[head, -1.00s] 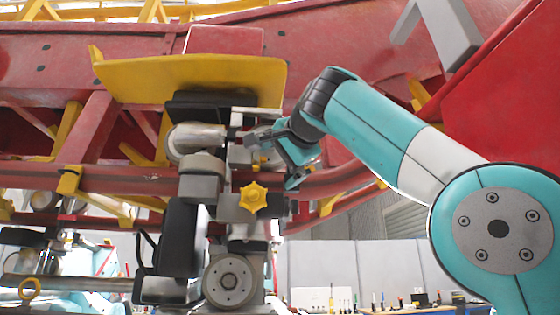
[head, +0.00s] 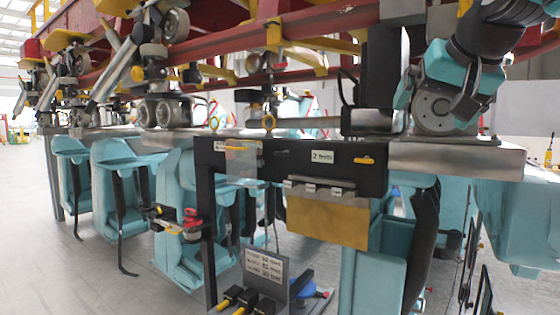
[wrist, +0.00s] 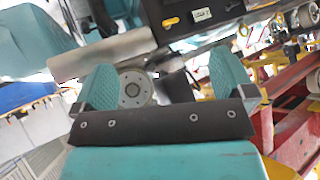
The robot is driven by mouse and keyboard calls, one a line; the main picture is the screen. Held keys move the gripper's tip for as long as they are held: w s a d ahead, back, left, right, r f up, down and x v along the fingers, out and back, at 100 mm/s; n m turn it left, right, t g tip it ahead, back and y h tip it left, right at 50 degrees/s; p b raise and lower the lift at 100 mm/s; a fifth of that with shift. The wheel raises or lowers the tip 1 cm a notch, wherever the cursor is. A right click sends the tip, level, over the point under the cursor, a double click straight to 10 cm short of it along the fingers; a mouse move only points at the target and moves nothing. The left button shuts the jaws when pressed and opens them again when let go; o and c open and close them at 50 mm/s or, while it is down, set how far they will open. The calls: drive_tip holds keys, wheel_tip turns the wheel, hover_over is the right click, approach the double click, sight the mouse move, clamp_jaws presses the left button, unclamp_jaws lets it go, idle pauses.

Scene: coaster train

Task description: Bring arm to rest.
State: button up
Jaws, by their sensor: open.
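My gripper (head: 440,100) is at the upper right of the head view, below my black wrist joint. Its two teal fingers are apart, with a round grey wheel (head: 432,112) behind them. In the wrist view my gripper (wrist: 163,86) is open, with the fingers wide apart and nothing held between them. The same wheel (wrist: 135,88) shows beyond the gap; I cannot tell how far off it is. Most of my arm is out of the head view.
A black panel (head: 270,157) with labels and yellow tools stands below the red track (head: 320,32). A yellow-brown pouch (head: 327,222) hangs from it. Teal coaster seats (head: 125,190) line the train. Train wheels (head: 165,112) run along the left. Open grey floor (head: 40,240) lies at left.

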drive_tip(key=s+a+f+n+g+y, duration=0.1)
drive_tip(key=s+a+f+n+g, duration=0.3)
drive_tip(key=f, duration=0.5)
drive_tip(key=s+a+f+n+g+y, duration=0.1)
drive_tip(key=s+a+f+n, duration=0.3)
drive_tip(key=f, duration=0.6)
drive_tip(key=s+a+f+n+g, duration=0.1)
drive_tip(key=s+f+g, duration=0.1)
drive_tip(key=s+f, duration=0.3)
drive_tip(key=s+f+n+g+y+b, duration=0.1)
drive_tip(key=s+f+g, duration=0.1)
drive_tip(key=s+f, duration=0.4)
drive_tip(key=s, duration=0.4)
drive_tip(key=shift+s+a+f+g, duration=0.25)
drive_tip(key=shift+s+a+g, duration=0.1)
drive_tip(key=shift+a+g, duration=0.05)
